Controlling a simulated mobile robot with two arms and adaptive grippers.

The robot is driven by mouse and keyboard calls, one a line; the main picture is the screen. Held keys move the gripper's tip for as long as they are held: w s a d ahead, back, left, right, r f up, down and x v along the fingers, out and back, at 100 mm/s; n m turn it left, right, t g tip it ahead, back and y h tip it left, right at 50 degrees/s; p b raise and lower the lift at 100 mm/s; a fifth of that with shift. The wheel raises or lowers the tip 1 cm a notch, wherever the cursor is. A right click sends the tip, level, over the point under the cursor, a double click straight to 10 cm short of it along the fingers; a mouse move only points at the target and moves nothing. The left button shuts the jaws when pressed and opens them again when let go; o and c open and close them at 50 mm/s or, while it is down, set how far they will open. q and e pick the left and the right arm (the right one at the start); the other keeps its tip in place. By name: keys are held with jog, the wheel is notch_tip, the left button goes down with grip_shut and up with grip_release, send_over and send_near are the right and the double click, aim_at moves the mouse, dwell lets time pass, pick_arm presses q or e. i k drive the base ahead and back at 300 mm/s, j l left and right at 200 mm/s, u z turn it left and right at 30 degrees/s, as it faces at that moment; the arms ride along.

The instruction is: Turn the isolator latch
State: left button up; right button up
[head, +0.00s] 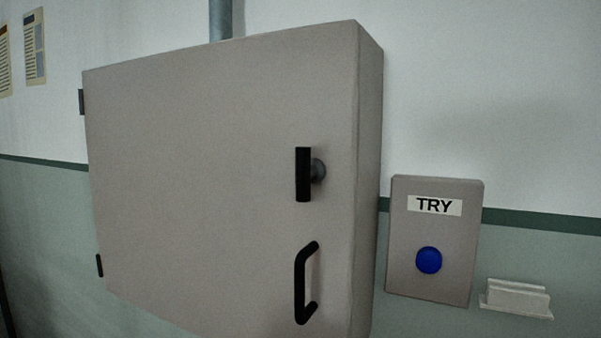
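A black latch handle (303,174) stands upright on the door of a grey wall cabinet (200,180), near the door's right edge. A round grey boss (318,171) shows behind the latch, to its right. A black pull handle (301,284) is fixed below the latch on the same door. The door looks closed, with hinges (99,265) on its left side. Neither of my grippers shows in the head view.
A grey box (405,270) labelled TRY with a blue button (429,260) is on the wall right of the cabinet. A small pale holder (517,298) is beside it. A conduit (220,20) runs up from the cabinet. Notices (35,47) hang at upper left.

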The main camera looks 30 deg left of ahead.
aim_at(309, 170)
jog(key=u, duration=0.7)
